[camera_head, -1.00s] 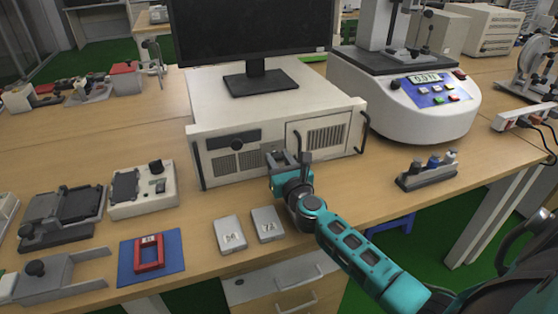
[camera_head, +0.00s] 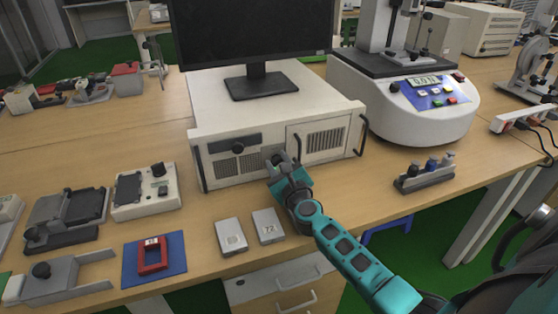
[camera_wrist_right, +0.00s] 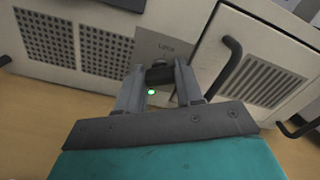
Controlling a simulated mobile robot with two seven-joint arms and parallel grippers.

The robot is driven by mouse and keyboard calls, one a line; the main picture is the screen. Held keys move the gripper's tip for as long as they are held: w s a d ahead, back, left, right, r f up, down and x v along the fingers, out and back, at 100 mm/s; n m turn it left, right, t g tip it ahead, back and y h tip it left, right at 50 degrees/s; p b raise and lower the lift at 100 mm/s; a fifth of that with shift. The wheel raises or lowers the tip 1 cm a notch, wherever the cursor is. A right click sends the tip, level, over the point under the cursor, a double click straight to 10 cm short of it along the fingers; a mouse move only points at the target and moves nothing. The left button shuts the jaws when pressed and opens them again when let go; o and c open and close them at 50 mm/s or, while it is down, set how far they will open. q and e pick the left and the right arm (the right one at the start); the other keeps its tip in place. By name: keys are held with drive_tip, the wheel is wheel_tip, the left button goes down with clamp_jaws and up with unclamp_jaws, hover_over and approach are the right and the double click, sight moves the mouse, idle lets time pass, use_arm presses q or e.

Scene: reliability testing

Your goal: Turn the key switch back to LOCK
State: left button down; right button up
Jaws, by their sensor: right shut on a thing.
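The key switch is on the front panel of the white cabinet (camera_head: 225,185), below the monitor. In the right wrist view its dark key (camera_wrist_right: 160,74) sits between my fingertips, under a small label (camera_wrist_right: 166,47) that seems to read LOCK. A green light (camera_wrist_right: 152,91) glows just below it. My right gripper (camera_head: 277,160) reaches the panel and is shut on the key; it also shows in the right wrist view (camera_wrist_right: 158,78). The fingers hide much of the switch, so the key's exact angle is unclear. My left gripper is out of view.
A black handle (camera_wrist_right: 228,66) and vented door stand right of the key. A monitor (camera_head: 250,30) rests on the cabinet. Two small grey boxes (camera_head: 231,237) and a red frame on a blue mat (camera_head: 176,247) lie in front. A holder (camera_head: 424,178) stands at right.

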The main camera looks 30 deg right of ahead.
drive_tip(key=n+p, duration=0.1)
drive_tip(key=n, duration=0.2)
drive_tip(key=shift+n, duration=0.4)
drive_tip(key=n, duration=0.3)
drive_tip(key=shift+n+p, duration=0.3)
drive_tip(key=shift+p, duration=0.1)
drive_tip(key=shift+a+n+p, duration=0.1)
drive_tip(key=shift+n+p, duration=0.25)
drive_tip(key=shift+n, duration=0.85)
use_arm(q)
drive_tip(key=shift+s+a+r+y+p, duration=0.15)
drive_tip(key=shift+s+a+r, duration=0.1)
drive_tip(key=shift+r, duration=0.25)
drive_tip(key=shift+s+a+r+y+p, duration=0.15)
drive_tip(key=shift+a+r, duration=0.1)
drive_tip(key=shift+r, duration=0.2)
use_arm(e)
drive_tip(key=shift+f+n, duration=0.15)
drive_tip(key=shift+n, duration=1.05)
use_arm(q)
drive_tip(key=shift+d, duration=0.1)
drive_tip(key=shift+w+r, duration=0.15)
use_arm(e)
drive_tip(key=o, duration=1)
drive_tip(key=shift+o, duration=0.2)
